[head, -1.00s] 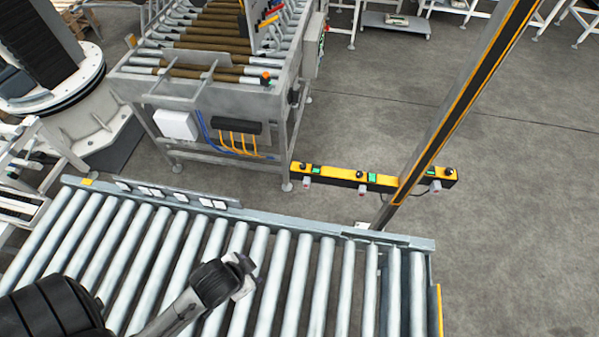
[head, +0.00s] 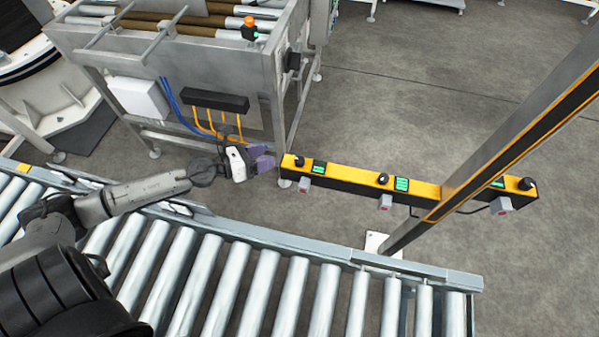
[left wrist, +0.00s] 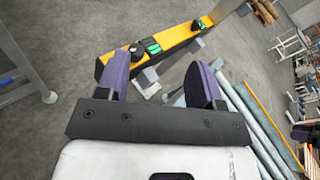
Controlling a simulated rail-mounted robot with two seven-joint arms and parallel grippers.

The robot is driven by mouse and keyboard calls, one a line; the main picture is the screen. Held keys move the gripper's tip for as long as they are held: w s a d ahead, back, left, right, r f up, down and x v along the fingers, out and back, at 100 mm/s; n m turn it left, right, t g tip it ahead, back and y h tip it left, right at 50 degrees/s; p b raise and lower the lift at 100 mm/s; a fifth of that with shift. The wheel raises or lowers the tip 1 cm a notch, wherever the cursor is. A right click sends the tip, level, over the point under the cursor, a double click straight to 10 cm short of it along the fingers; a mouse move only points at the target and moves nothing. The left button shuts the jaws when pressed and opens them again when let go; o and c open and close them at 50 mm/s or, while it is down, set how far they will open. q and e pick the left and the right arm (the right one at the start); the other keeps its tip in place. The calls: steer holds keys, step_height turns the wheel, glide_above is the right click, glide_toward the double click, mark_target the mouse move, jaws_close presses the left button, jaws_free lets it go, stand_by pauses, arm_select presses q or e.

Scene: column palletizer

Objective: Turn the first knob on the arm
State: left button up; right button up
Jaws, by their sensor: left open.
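The yellow and black arm (head: 340,177) sticks out sideways from a slanted post. Along its top are a black knob (head: 300,160) at the left end, a middle knob (head: 382,178) and a right knob (head: 527,183), with green-lit panels beside them. My left gripper (head: 262,157) is open and empty, just left of the arm's left end and apart from it. In the left wrist view the two purple fingers (left wrist: 160,82) are spread, and the left-end knob (left wrist: 135,48) shows beyond and between them.
The slanted post (head: 500,150) rises at the right. A roller conveyor (head: 250,290) runs along the front below my left arm. A metal machine frame (head: 190,60) with a white box and cables stands behind my gripper. Open floor lies at the back right.

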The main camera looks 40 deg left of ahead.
mark_target(299, 160)
arm_select(q)
step_height(299, 160, down, 6)
steer(key=a+m+g+h+b, duration=0.1)
steer(key=a+m+g+b, duration=0.15)
steer(key=m, duration=0.25)
steer(key=x, duration=1.2)
steer(key=shift+w+r, duration=0.1)
steer(key=shift+x, duration=0.85)
arm_select(e)
steer(key=shift+s+x, duration=0.25)
steer(key=shift+x, duration=0.75)
steer(key=shift+s+x, duration=0.2)
steer(key=shift+x, duration=0.8)
arm_select(q)
steer(key=shift+c, duration=0.4)
arm_select(e)
steer(key=shift+f, duration=0.15)
